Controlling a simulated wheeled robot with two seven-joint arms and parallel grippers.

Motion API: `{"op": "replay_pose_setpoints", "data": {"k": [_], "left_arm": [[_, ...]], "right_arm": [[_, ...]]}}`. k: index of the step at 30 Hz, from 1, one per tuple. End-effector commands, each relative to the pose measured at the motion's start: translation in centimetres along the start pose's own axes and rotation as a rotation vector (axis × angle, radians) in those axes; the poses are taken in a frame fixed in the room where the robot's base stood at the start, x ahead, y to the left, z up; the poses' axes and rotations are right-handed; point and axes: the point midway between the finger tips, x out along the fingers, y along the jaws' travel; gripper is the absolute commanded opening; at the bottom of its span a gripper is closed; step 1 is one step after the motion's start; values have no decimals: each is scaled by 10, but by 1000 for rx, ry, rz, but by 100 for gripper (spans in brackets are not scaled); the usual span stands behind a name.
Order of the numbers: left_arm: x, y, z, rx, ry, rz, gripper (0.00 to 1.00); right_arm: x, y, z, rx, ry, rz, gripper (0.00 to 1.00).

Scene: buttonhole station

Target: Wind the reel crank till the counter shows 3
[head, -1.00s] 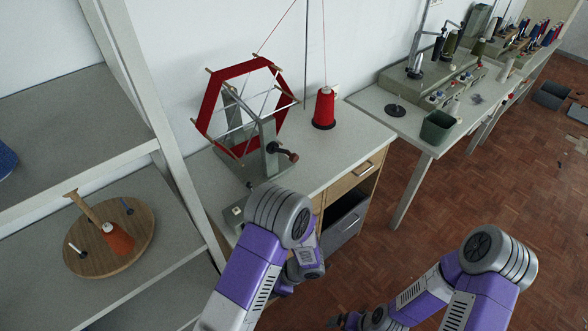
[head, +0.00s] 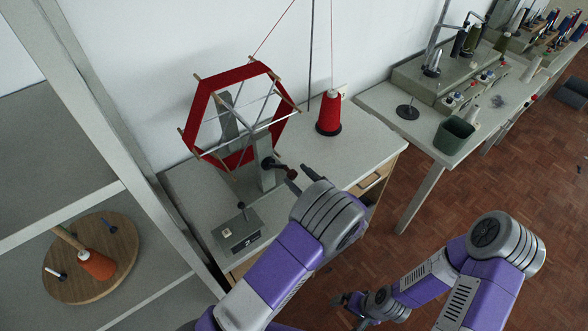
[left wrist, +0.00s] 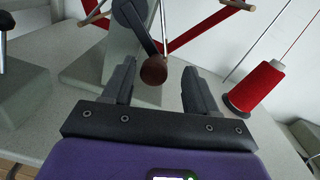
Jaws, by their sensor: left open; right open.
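The reel (head: 200,105), a six-sided frame wound with red yarn, stands on the bench on a grey-green stand. Its crank (head: 278,168) ends in a dark red-brown knob, which also shows in the left wrist view (left wrist: 154,71). The counter box (head: 238,232) sits before the stand, with a small display that looks like 2. My left gripper (head: 300,178) is open at the knob; in the left wrist view the knob appears between its fingertips, contact not clear. My right gripper (head: 351,308) is open and empty, low over the floor, away from the bench.
A red yarn cone (head: 329,114) stands on the bench (head: 345,157) right of the reel. A shelf with a round wooden board (head: 115,262) is at left. A second table with machines and a green bin (head: 453,136) is at right.

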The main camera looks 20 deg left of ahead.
Motion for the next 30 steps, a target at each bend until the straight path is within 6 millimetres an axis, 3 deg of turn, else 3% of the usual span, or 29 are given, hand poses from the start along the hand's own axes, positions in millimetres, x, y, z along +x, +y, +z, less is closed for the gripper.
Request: {"op": "replay_pose_setpoints", "data": {"k": [6,16,27,30], "left_arm": [[25,0,0,-1,1,2,58],[28,0,0,0,2,0,58],[28,0,-1,0,3,-1,1],[28,0,-1,0,4,-1,0]], "right_arm": [[-1,0,0,0,1,0,100],[-1,0,0,0,1,0,100],[-1,0,0,0,1,0,100],[-1,0,0,0,1,0,100]]}}
